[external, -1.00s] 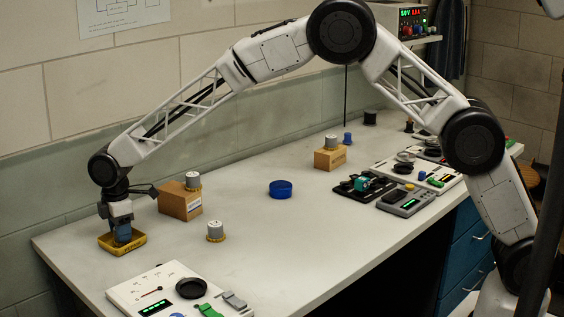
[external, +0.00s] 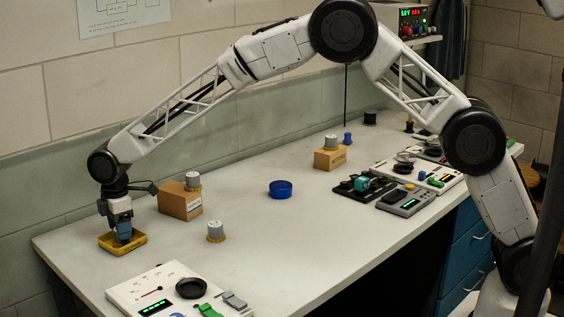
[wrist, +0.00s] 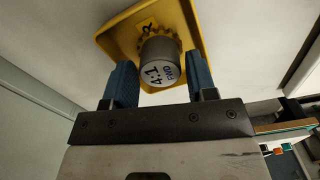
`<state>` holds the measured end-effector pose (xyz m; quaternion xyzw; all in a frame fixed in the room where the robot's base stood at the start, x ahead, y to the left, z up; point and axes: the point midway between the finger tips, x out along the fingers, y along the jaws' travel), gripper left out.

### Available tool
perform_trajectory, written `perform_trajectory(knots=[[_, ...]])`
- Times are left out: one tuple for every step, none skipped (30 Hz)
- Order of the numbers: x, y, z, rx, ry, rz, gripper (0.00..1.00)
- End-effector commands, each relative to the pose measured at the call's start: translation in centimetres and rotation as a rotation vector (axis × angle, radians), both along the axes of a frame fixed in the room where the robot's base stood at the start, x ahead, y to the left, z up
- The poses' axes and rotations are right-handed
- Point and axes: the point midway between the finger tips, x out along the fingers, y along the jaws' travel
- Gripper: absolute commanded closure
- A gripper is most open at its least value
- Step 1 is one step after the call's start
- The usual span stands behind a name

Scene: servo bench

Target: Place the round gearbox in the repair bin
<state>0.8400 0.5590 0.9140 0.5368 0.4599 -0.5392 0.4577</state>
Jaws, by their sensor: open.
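A round gearbox (wrist: 159,62), a grey cylinder with a yellow toothed flange marked "4:1", is in the yellow tray (wrist: 188,14) in the wrist view. The yellow tray (external: 108,244) is at the far left of the bench in the external view, with my gripper (external: 124,236) low over it. My gripper (wrist: 161,80) is open, its blue fingers on either side of the gearbox with gaps visible. In the external view the fingers hide the gearbox in the tray. Similar gearboxes stand on the bench (external: 215,230), on a near wooden block (external: 193,180) and on a farther block (external: 331,142).
The near wooden block (external: 180,205) stands right of my gripper. A blue round dish (external: 280,189) is mid-bench. A white panel (external: 135,291) lies at the front, and other panels and devices (external: 405,199) lie at the right.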

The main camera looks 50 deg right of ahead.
Motion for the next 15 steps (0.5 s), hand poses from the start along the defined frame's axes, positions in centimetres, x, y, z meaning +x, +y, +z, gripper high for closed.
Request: perform_trajectory(knots=[[0.0, 0.0, 0.6, 0.001, -0.001, 0.000, 0.48], [0.0, 0.0, 0.9, 0.002, -0.002, 0.000, 0.48], [0.0, 0.0, 1.4, 0.002, -0.002, 0.000, 0.48], [0.0, 0.0, 1.8, 0.002, -0.002, 0.000, 0.48], [0.0, 0.0, 2.2, 0.002, -0.002, 0.000, 0.48], [0.0, 0.0, 2.8, 0.002, -0.002, 0.000, 0.48], [0.1, 0.0, 3.3, 0.002, -0.003, 0.000, 0.48], [0.1, 0.0, 3.8, 0.002, -0.003, 0.000, 0.48], [0.1, 0.0, 4.5, 0.002, -0.003, 0.000, 0.48], [0.1, 0.0, 4.9, 0.002, -0.002, 0.000, 0.48], [0.1, 0.0, 5.4, 0.002, -0.002, 0.000, 0.48], [0.1, 0.0, 6.1, 0.002, -0.002, 0.000, 0.48], [0.1, 0.0, 6.5, 0.002, -0.002, 0.000, 0.48], [0.1, 0.0, 7.0, 0.002, -0.002, 0.000, 0.48], [0.0, 0.0, 7.6, 0.001, -0.002, 0.000, 0.48]])
